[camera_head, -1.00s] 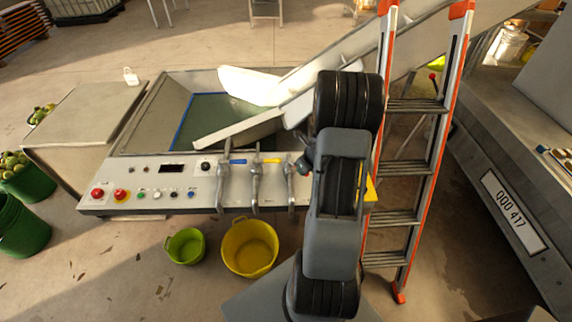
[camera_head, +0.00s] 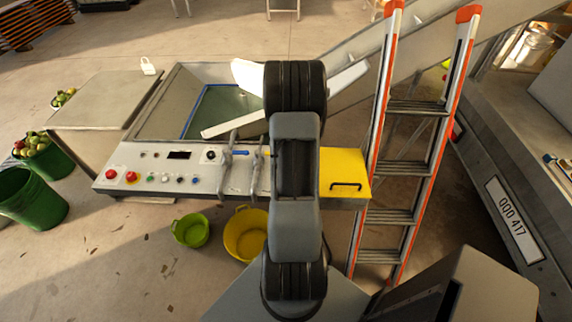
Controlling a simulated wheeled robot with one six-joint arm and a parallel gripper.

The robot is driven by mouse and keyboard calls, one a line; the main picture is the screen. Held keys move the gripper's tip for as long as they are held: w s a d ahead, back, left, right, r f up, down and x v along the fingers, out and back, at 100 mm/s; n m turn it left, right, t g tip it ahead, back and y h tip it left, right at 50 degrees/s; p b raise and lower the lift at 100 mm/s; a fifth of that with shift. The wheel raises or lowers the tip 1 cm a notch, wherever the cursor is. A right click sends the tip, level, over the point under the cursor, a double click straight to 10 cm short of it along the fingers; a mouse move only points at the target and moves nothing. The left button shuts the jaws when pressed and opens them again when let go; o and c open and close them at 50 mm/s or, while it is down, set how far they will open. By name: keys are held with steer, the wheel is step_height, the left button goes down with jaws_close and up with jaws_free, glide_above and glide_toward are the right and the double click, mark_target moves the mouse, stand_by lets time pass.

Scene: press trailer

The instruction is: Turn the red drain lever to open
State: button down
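The pipes with levers stand at the front of the press's control panel (camera_head: 130,187). One pipe (camera_head: 226,165) has a blue lever (camera_head: 240,152) beside it. A second pipe (camera_head: 257,165) stands to its right, close to my arm. I cannot make out a red drain lever; my arm covers the panel to the right of the second pipe, where a third pipe showed earlier. My arm rises up the middle of the picture in front of the press. My gripper is not visible, so its hold and its distance to the levers cannot be seen.
A yellow cover (camera_head: 342,160) with a black handle is right of my arm. An orange-edged ladder (camera_head: 413,170) stands beside it. A yellow bucket (camera_head: 243,236) and a green bucket (camera_head: 191,230) sit on the floor below the panel. A trailer (camera_head: 510,190) is at right.

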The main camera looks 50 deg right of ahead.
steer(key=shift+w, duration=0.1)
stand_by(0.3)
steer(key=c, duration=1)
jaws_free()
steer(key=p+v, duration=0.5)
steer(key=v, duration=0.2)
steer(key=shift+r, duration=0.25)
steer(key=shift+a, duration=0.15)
